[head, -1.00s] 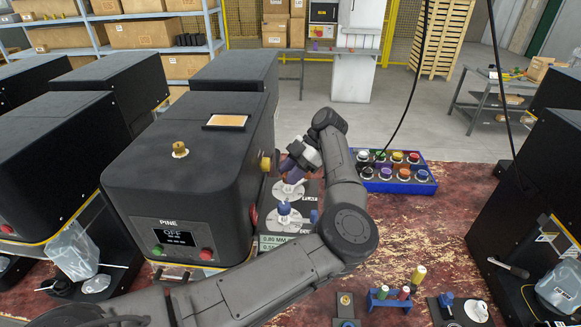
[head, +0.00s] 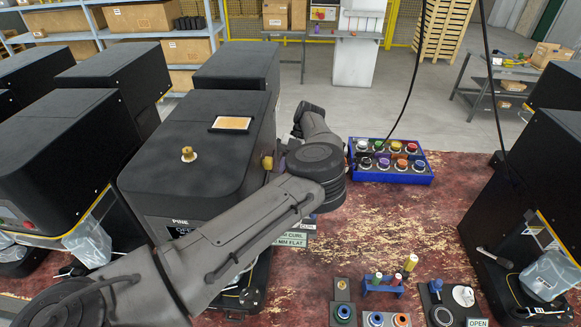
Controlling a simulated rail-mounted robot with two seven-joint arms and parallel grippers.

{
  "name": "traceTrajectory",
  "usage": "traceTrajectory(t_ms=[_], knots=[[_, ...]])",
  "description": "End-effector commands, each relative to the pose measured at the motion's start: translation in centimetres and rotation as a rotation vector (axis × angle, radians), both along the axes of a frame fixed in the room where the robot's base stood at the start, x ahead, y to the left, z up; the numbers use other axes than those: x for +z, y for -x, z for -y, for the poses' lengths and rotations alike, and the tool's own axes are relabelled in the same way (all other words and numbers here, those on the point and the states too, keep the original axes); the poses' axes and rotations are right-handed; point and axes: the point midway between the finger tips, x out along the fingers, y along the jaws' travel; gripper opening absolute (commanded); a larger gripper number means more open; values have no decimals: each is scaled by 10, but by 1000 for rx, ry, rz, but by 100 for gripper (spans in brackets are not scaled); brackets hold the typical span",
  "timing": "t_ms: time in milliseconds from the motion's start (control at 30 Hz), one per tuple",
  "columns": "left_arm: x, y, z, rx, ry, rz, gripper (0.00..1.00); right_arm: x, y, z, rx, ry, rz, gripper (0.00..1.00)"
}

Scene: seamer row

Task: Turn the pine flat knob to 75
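The pine machine (head: 150,170), a black box with the word PINE on its front, stands left of centre. My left arm reaches across its front and right side. A green sign (head: 292,240) with "CURL" and "MM FLAT" partly readable shows just beyond the arm. The flat knob and its dial are hidden behind my arm. My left gripper is mostly hidden behind the forearm, near the machine's right side, and its fingers cannot be seen. I cannot tell whether it touches anything. My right gripper is not in view.
A brass knob (head: 188,154) and a framed tan panel (head: 231,124) are on the machine's top. A blue tray (head: 391,176) of coloured rolls stands behind right. Small fixtures (head: 375,319) are at the front; another black machine (head: 550,190) is at right. The red-brown table's middle right is clear.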

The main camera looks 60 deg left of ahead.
Motion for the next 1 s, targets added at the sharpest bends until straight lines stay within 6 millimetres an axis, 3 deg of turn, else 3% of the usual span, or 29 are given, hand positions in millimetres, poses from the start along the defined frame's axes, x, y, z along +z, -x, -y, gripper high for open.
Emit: traceTrajectory(t_ms=[467, 500, 700, 767, 1000], knots=[[1, 0, 0, 13, 1, -1, 9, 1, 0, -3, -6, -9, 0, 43], [1, 0, 0, 13, 1, -1, 35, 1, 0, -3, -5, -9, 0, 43], [0, 0, 0, 11, 0, 0, 54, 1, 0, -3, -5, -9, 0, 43], [0, 0, 0, 11, 0, 0, 58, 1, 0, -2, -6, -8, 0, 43], [1, 0, -1, 13, 0, 0, 58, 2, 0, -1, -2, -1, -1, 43]])
